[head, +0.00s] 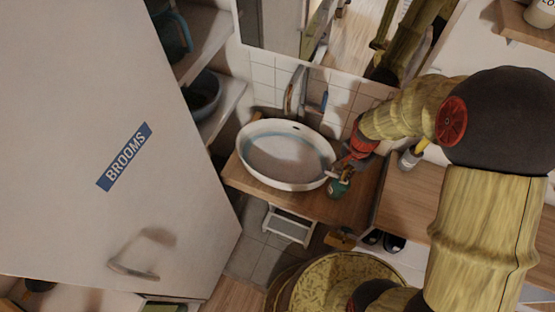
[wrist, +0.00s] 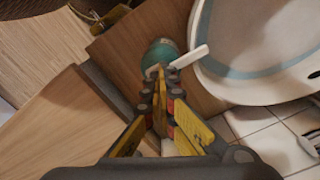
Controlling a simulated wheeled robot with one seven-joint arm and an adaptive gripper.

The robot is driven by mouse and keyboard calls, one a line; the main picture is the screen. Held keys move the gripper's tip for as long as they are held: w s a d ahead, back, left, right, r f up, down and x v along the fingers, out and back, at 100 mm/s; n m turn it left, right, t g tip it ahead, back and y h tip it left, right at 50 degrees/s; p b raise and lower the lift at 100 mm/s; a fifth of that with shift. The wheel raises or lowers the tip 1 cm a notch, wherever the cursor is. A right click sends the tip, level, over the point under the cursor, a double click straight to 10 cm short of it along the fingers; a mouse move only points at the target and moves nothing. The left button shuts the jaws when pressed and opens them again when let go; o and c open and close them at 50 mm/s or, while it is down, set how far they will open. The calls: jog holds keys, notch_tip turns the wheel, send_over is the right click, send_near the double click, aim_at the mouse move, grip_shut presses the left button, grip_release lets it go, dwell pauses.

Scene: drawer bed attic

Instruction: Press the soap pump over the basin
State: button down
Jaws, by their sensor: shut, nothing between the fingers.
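A green soap bottle (head: 338,189) with a pale pump spout stands on the wooden counter, just right of the white oval basin (head: 243,161). In the wrist view the bottle (wrist: 157,54) sits just beyond my fingertips, and its white spout (wrist: 190,57) points toward the basin (wrist: 208,72). My gripper (head: 345,163) is above and beside the bottle. Its fingers (wrist: 160,78) are shut with nothing between them and overlap the pump's near side. I cannot tell whether they touch the pump head.
A tap (head: 295,92) rises behind the basin, below a mirror (head: 330,35). A tall white door labelled BROOMS (head: 123,157) fills the left. Another bottle (head: 408,158) stands on the right counter. A wooden panel edge (wrist: 98,88) lies close left of my gripper.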

jog(key=shift+s, duration=0.1)
jog(key=shift+r+p, duration=1.15)
jog(key=shift+r, duration=0.3)
jog(key=shift+f, duration=0.3)
jog(key=shift+f+b, duration=1)
jog(key=shift+f, duration=0.25)
jog(key=shift+r+p, duration=1.2)
jog(key=shift+r, duration=0.35)
notch_tip(320, 180, up, 6)
jog(key=p, duration=0.4)
